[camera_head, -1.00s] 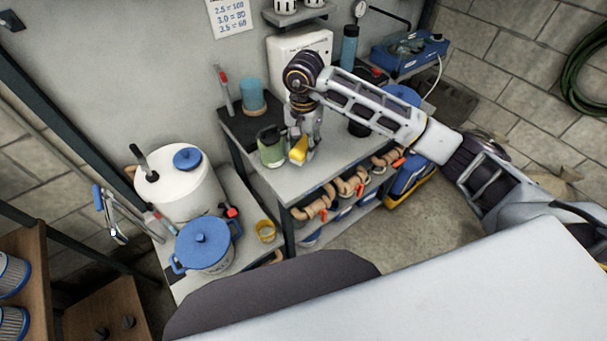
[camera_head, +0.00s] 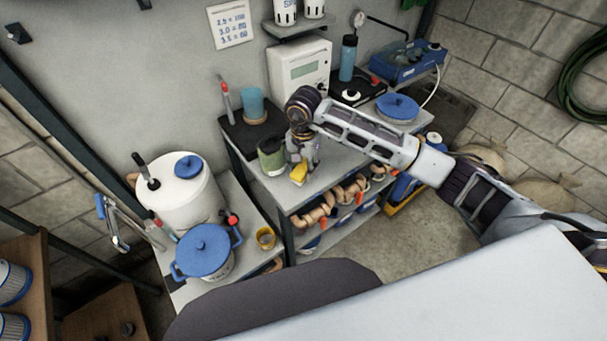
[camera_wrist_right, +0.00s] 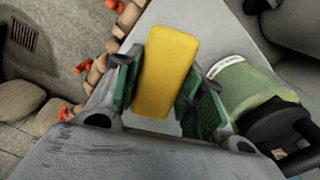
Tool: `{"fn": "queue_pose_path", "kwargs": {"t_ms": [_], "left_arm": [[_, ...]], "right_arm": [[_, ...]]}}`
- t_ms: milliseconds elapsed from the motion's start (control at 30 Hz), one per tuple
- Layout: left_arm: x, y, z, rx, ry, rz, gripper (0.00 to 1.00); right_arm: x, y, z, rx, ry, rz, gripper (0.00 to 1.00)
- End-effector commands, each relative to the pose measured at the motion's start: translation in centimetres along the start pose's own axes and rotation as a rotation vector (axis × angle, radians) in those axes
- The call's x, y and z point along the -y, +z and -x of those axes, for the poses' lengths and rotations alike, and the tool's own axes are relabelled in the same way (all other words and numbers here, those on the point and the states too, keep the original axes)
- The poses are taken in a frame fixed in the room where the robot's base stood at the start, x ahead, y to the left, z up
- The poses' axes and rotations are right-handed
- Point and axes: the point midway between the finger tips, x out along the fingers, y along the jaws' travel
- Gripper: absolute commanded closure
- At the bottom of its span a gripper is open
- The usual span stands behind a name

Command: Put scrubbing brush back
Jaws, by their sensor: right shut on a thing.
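A yellow block-shaped thing, which I take for the scrubbing brush (camera_head: 298,173), is in my right gripper (camera_head: 302,165) above the front edge of the grey workbench. In the right wrist view the yellow brush (camera_wrist_right: 167,70) lies between the two green-padded fingers of my right gripper (camera_wrist_right: 160,95), which are shut on it. No bristles show. A green jar (camera_head: 271,158) stands on the bench just left of the gripper; it also shows close to the right finger in the wrist view (camera_wrist_right: 245,88). My left gripper is out of view.
A black mat (camera_head: 238,137) with a blue cup (camera_head: 252,103) lies behind the jar. A white tank (camera_head: 185,205), a blue-lidded pot (camera_head: 204,258) and a small yellow cup (camera_head: 265,238) stand on the lower left stand. Pipe fittings (camera_head: 315,212) fill the shelf below the bench.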

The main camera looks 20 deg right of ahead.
Motion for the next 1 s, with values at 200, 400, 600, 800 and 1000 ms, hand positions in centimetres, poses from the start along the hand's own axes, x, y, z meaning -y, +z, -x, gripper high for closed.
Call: {"fn": "queue_pose_path", "kwargs": {"t_ms": [200,400,600,800,1000], "left_arm": [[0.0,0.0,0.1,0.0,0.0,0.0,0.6],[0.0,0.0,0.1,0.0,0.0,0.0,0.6],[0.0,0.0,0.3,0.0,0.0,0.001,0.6],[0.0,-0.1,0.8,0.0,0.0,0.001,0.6],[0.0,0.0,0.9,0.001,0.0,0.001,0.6]], "right_arm": [[0.0,0.0,-0.6,0.0,0.0,0.0,0.83],[0.0,0.0,-0.6,0.0,0.0,0.0,0.83],[0.0,0.1,-1.6,0.001,0.001,0.001,0.83],[0.0,0.0,-3.5,0.002,0.002,-0.001,0.83],[0.0,0.0,-4.3,0.0,0.0,0.001,0.83]]}}
